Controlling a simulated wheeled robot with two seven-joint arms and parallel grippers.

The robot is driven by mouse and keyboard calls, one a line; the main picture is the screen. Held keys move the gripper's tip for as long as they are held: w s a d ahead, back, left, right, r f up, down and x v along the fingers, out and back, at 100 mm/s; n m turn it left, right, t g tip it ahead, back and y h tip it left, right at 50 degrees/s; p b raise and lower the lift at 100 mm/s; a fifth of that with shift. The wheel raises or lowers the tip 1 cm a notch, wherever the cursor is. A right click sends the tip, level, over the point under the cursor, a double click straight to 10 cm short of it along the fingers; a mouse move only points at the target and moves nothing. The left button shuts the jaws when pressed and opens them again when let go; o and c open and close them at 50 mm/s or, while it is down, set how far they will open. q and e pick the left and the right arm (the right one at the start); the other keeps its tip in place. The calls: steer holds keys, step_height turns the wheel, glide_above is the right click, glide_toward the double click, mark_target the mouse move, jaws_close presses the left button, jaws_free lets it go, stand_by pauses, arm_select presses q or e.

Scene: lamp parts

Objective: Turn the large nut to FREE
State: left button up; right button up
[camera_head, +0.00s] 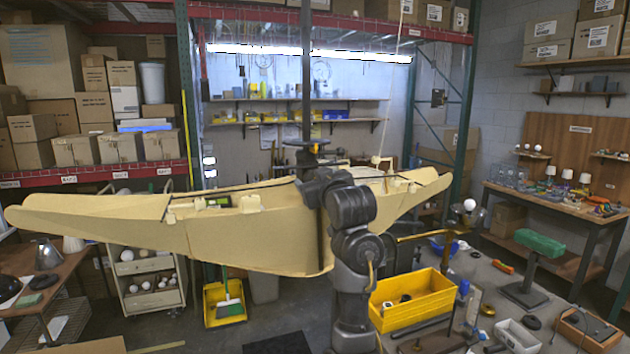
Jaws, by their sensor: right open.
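A large cream, boat-shaped lamp body (250,235) hangs across the middle of the view below a dark vertical rod (306,75). A dark, flat round part (306,143), which looks like the large nut, sits around the rod just above the lamp body. Its marking is too small to read. My right arm rises in front of the lamp body, and my right gripper (308,165) is open just below the round part. The fingers are dark and small here, so I cannot tell whether they touch it. My left gripper is out of view.
A yellow bin (411,298) stands on a cluttered grey table at the lower right. A wooden bench (560,215) with small lamp parts is at the far right. A white drawer cart (147,270) stands behind the lamp's left part. Shelves with boxes line the back.

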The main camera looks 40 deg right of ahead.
steer(key=c, duration=1)
steer(key=m, duration=0.5)
steer(key=o, duration=1)
steer(key=shift+s, duration=0.1)
